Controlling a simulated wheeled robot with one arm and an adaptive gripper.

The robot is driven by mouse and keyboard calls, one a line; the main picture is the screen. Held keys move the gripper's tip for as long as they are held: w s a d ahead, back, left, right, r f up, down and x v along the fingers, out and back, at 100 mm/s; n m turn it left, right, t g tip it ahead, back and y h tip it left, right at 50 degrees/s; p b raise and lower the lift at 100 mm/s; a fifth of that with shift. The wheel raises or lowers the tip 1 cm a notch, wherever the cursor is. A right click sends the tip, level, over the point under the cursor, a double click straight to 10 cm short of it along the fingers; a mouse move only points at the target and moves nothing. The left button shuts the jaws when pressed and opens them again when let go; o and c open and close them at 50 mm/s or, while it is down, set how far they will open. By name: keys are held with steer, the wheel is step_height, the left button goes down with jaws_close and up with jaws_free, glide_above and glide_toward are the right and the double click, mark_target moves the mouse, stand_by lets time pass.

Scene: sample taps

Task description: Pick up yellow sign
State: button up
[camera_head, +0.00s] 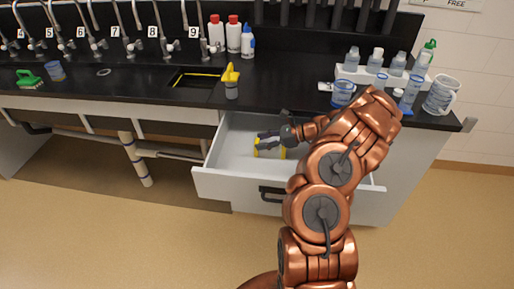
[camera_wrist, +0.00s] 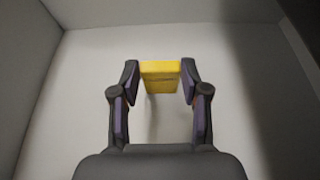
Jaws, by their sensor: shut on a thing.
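The yellow sign (camera_wrist: 160,76) is a small yellow block-like piece between my two fingertips in the wrist view. My gripper (camera_wrist: 160,82) is shut on it, with one finger against each side. In the head view my gripper (camera_head: 270,143) is inside the open white drawer (camera_head: 225,158), and yellow parts of the sign (camera_head: 257,147) show around the fingers. The fingers hide part of the sign there. I cannot tell whether the sign touches the drawer floor.
The drawer walls surround my gripper. The black counter (camera_head: 130,85) is above and behind, with a sink (camera_head: 196,81) and a yellow-topped bottle (camera_head: 231,82) near its edge. A rack of bottles (camera_head: 350,75) and a white mug (camera_head: 440,95) stand at the right.

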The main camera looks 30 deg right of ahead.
steer(key=shift+c, duration=1.1)
